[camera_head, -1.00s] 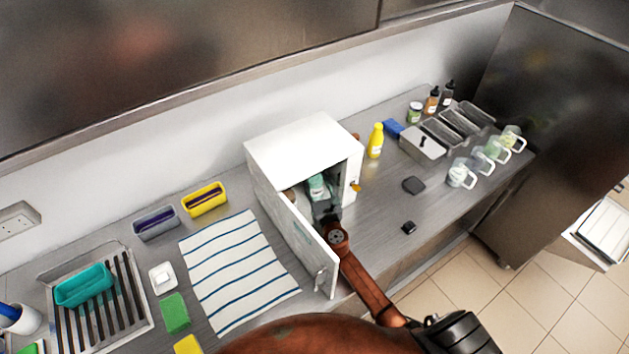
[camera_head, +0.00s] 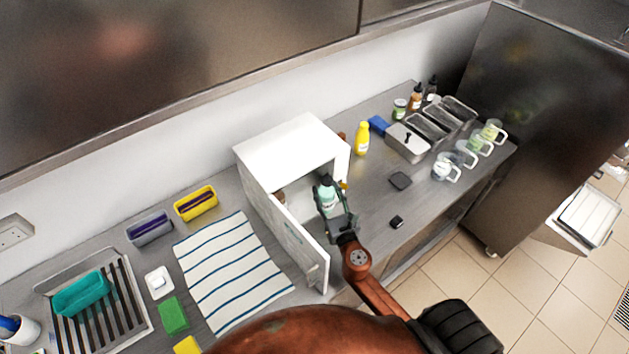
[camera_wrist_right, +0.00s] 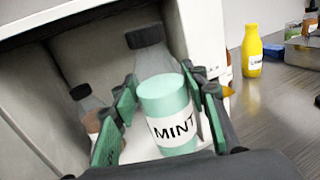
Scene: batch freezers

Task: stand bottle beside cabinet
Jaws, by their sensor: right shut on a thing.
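The white cabinet (camera_head: 285,150) stands on the counter with its door (camera_head: 303,245) swung open toward me. My right gripper (camera_head: 331,203) is at the cabinet's open front, shut on a mint bottle (camera_head: 327,192). In the right wrist view the bottle (camera_wrist_right: 168,105) has a dark cap, a mint-green body and a white label reading MINT. It looks upright between the green finger pads. A second dark-capped bottle (camera_wrist_right: 88,112) with brownish contents stands inside the cabinet, left of the gripper. My left gripper is out of view.
A yellow bottle (camera_head: 362,138) stands right of the cabinet. A dark pad (camera_head: 400,180) and a small black item (camera_head: 396,222) lie on the counter there, with bare counter around them. A striped towel (camera_head: 232,268) lies left of the cabinet door.

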